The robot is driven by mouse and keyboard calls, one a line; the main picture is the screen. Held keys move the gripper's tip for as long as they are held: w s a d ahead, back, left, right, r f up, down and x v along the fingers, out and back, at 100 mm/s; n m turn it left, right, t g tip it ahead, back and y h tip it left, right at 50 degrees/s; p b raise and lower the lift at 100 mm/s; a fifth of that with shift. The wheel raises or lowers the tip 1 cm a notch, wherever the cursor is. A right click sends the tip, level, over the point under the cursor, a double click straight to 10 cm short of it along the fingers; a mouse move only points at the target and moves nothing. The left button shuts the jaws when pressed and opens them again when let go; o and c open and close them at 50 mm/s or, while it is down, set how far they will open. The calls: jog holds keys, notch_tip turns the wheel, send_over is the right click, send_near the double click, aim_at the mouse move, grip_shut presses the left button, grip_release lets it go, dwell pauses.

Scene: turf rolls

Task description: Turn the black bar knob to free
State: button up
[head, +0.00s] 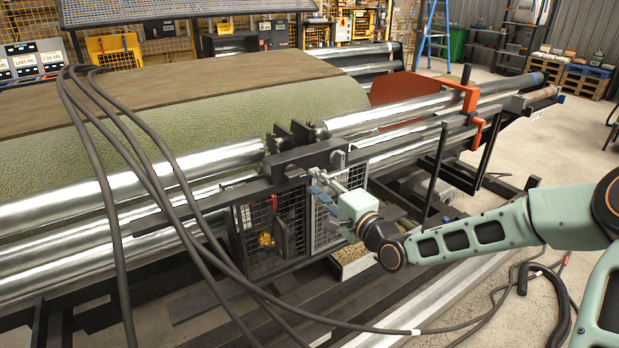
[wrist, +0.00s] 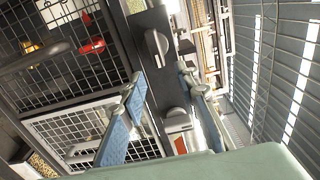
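A dark bar (head: 255,182) runs along the front of the silver rollers. In the wrist view the dark plate (wrist: 150,85) carries two rounded grey knobs, an upper one (wrist: 157,48) and a lower one (wrist: 178,121). I cannot tell which is the black bar knob; neither looks plainly black. My gripper (head: 326,190) is in front of the bar's right end. In the wrist view its blue-padded fingers (wrist: 160,80) are apart, with the plate showing between them. Nothing is held, and I see no contact with a knob. The head view shows the knob area small and partly hidden.
Wire mesh panels (head: 272,232) stand below the bar. A red handle (wrist: 92,46) shows behind mesh in the wrist view. Thick black hoses (head: 110,180) drape across the left. An orange bracket (head: 455,92) and a dark upright post (head: 436,172) stand to the right.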

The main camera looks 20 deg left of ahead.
jog(key=v, duration=0.7)
